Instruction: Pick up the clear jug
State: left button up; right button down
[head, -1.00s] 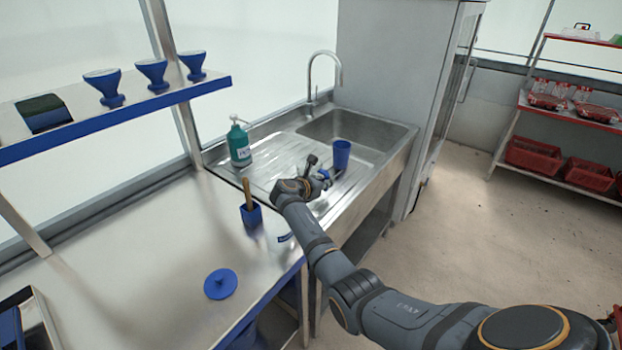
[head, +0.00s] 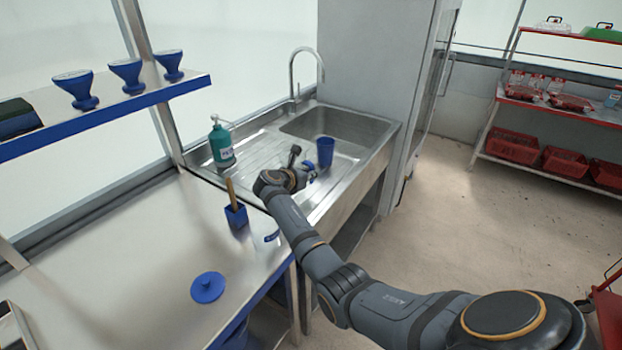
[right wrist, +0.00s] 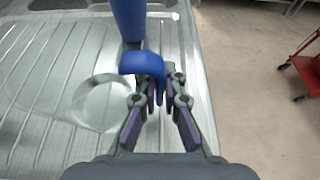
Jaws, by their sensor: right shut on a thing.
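The clear jug (right wrist: 103,102) shows in the right wrist view as a round transparent rim with a blue handle (right wrist: 142,64), over the ribbed steel drainboard. My right gripper (right wrist: 158,84) is shut on that blue handle. In the head view my right gripper (head: 302,170) is at the drainboard, just left of and in front of a blue cup (head: 325,152); the jug's clear body is hard to make out there. I cannot tell whether the jug's base touches the drainboard. My left gripper is not in view.
The blue cup (right wrist: 128,18) stands just beyond the handle. A green pump bottle (head: 221,145) stands left on the drainboard (head: 262,150). A blue holder (head: 236,217) with a wooden-handled tool and a blue disc (head: 207,287) are on the bench. The faucet (head: 300,70) rises behind.

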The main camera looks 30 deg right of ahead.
jog(key=s+a+r, duration=0.2)
jog(key=s+r, duration=0.8)
jog(key=s, duration=0.3)
jog(key=shift+s+a+r, duration=0.25)
jog(key=shift+s+r, duration=0.05)
jog(key=shift+s, duration=0.1)
